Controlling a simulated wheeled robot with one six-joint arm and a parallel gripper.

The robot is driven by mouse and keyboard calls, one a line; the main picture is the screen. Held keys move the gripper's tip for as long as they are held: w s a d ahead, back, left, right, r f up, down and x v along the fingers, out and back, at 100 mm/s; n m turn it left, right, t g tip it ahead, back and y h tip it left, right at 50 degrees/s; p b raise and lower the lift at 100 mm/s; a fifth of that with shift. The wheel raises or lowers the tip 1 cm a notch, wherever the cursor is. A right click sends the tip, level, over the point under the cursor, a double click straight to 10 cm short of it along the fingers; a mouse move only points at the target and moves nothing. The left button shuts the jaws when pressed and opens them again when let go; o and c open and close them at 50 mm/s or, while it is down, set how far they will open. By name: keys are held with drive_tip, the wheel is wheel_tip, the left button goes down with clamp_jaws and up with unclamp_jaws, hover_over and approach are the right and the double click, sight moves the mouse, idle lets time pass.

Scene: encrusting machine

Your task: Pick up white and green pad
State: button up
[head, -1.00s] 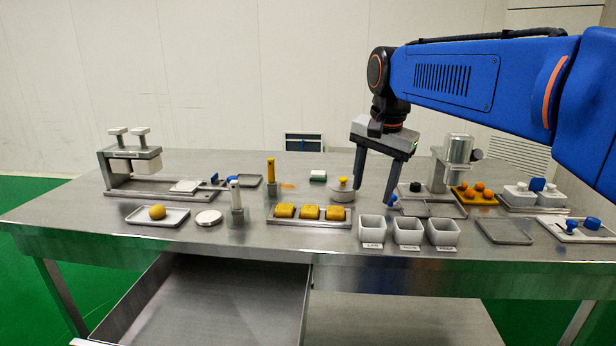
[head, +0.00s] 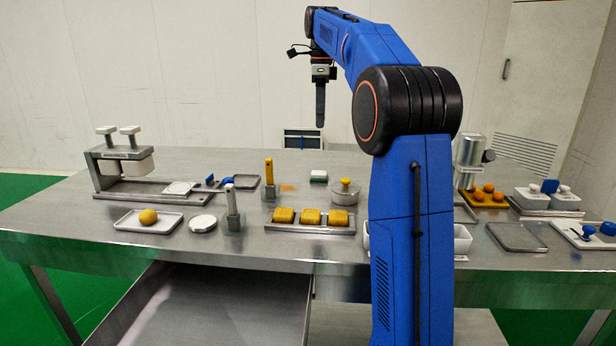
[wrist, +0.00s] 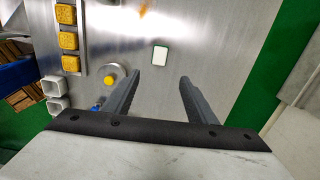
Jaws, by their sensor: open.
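The white and green pad (head: 319,177) lies flat on the metal table, toward its back and near the middle. Its white top and a dark green lower edge show. It also shows in the wrist view (wrist: 160,55), ahead of the fingertips and apart from them. My gripper (head: 320,122) hangs high above the table, over the back side, fingers pointing down. In the wrist view my gripper (wrist: 158,80) has its two fingers spread wide with nothing between them.
A round metal pot with a yellow knob (head: 345,192) stands just right of the pad. A tray of yellow blocks (head: 296,230) lies in front. A yellow-topped holder (head: 269,180) stands to the left. An orange smear (head: 289,187) marks the table. An open drawer (head: 205,305) juts out below.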

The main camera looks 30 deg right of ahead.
hover_over(319, 172)
wheel_tip(319, 172, down, 12)
drive_tip(key=shift+s+f, duration=0.1)
drive_tip(key=shift+f, duration=2.6)
drive_tip(key=c, duration=1.2)
